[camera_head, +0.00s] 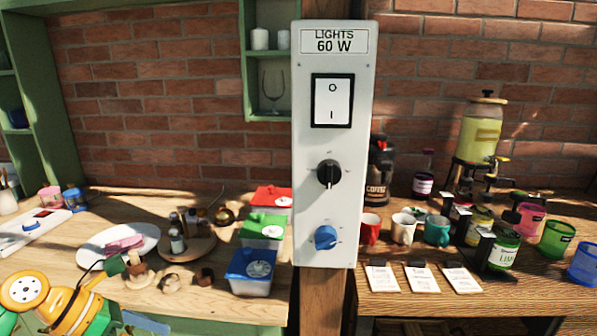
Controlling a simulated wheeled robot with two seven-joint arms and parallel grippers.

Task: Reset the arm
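A yellow-orange arm with round joints and green parts (62,303), which looks like my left arm, comes in at the lower left corner over the table's front edge. A thin black cable curves up from it toward a small dark green piece (114,265). I cannot make out the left gripper's fingertips or whether they hold anything. My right arm and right gripper are not in view.
A white control panel (330,225) on a wooden post stands in the middle, with a rocker switch (332,101), black knob (329,173) and blue knob (326,238). Left are lidded boxes (250,286) and a plate (93,250); right are mugs (403,230), cards (421,279) and a dispenser (482,135).

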